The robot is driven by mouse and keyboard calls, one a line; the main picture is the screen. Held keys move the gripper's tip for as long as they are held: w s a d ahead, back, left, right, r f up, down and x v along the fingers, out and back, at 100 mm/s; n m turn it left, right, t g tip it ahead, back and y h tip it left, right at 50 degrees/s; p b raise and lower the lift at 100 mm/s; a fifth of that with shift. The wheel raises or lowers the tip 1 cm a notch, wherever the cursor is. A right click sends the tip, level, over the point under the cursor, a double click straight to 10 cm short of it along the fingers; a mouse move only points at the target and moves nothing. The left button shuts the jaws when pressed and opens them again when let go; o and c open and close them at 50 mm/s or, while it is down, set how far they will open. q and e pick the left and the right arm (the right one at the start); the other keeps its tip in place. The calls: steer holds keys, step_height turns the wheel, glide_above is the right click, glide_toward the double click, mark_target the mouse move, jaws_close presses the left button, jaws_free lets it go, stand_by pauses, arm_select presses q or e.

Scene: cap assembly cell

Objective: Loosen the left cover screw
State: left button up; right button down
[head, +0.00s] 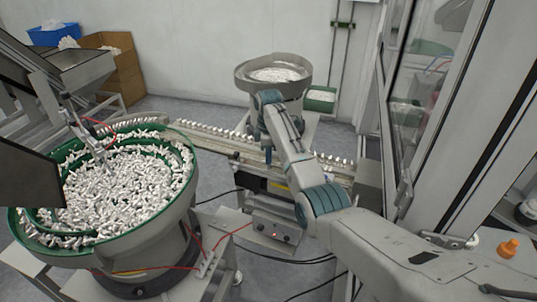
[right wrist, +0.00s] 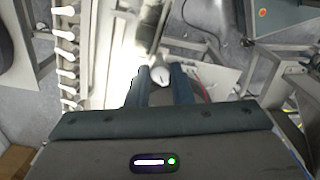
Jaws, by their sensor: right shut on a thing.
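My right gripper (right wrist: 158,82) is shut on a small pale rounded piece (right wrist: 160,74) between its two dark fingers. I cannot tell whether this piece is the left cover screw. In the head view my right arm reaches in from the lower right, and the right gripper (head: 268,152) points down at the linear rail (head: 215,141). The fingertips and the held piece are too small to make out there. No cover screw shows clearly in the head view. My left gripper is not in view.
A green-lined bowl (head: 184,222) full of white parts stands at the left. A smaller metal bowl feeder (head: 270,92) stands behind the rail. White parts line the rail. A grey cabinet (head: 470,130) stands at the right. An orange knob (head: 508,248) sits at the lower right.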

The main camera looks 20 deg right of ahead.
steer(key=shift+r, duration=0.1)
steer(key=c, duration=1.3)
jaws_free()
step_height(320, 180, up, 11)
steer(key=shift+d+f, duration=0.1)
steer(key=shift+f, duration=0.05)
steer(key=shift+f, duration=0.1)
